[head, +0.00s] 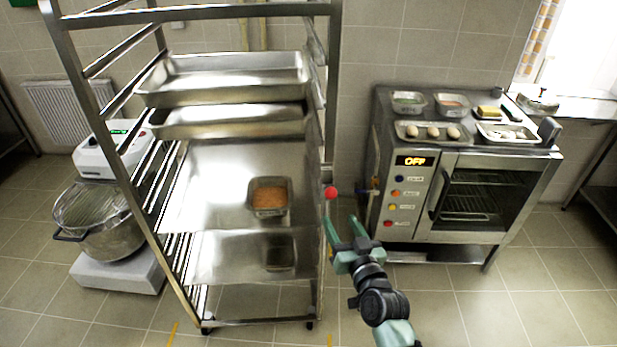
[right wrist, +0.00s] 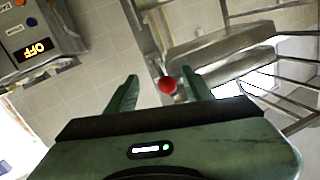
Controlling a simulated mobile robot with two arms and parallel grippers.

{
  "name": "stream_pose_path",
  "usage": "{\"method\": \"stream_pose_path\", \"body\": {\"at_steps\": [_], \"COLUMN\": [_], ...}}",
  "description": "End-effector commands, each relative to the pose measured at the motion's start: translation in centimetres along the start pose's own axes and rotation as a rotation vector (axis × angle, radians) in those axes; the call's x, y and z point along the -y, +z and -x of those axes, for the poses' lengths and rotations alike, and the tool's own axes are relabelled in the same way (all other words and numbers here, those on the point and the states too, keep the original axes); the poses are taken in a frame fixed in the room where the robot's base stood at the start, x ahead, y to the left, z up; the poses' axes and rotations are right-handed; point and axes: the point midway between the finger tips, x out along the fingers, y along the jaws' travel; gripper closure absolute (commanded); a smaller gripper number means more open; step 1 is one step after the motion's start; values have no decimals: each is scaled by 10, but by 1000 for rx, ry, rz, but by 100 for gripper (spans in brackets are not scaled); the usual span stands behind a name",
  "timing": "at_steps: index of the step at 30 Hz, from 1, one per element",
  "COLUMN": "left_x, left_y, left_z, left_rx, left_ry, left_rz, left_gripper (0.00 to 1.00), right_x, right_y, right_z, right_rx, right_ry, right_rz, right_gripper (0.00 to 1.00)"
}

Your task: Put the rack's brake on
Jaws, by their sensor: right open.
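The rack (head: 190,262) is a tall steel frame on small wheels, holding several metal trays. A red ball knob (head: 331,192), which looks like its brake handle, sticks out at the rack's right side. My right gripper (head: 342,221) is open and empty, just below and right of the knob in the head view. In the right wrist view the red knob (right wrist: 167,85) appears between the two open fingers (right wrist: 161,80), near their tips. It seems to be beyond them, and I see no contact. My left gripper is not in view.
An oven (head: 400,245) reading OFF stands right of the rack, with small trays of food on top. A mixer with a bowl (head: 110,232) stands left. A tray with orange-brown contents (head: 269,196) sits on the rack. Tiled floor (head: 480,300) is clear in front.

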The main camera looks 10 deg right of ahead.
Motion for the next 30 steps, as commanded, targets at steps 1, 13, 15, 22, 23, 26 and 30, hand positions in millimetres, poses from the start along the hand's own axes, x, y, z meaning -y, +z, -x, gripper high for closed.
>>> {"method": "stream_pose_path", "body": {"at_steps": [1, 13, 15, 22, 23, 26, 30], "left_x": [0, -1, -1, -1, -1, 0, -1], "left_y": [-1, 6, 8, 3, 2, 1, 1], "left_z": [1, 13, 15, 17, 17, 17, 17], "left_rx": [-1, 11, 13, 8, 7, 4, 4], "left_ry": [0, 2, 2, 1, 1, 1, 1], "left_rz": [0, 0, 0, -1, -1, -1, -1], "left_gripper": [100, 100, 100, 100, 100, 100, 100], "right_x": [0, 2, 2, 1, 1, 1, 1], "right_y": [-17, -37, -37, -36, -36, -36, -36], "right_z": [0, -45, -56, -75, -76, -78, -78], "right_rx": [-30, -60, -59, -58, -57, -58, -57], "right_ry": [0, -2, -2, -2, -2, -2, -2], "right_rz": [-3, -6, -5, -5, -5, -5, -5], "right_gripper": [48, 48, 48, 48, 48, 48, 48]}}
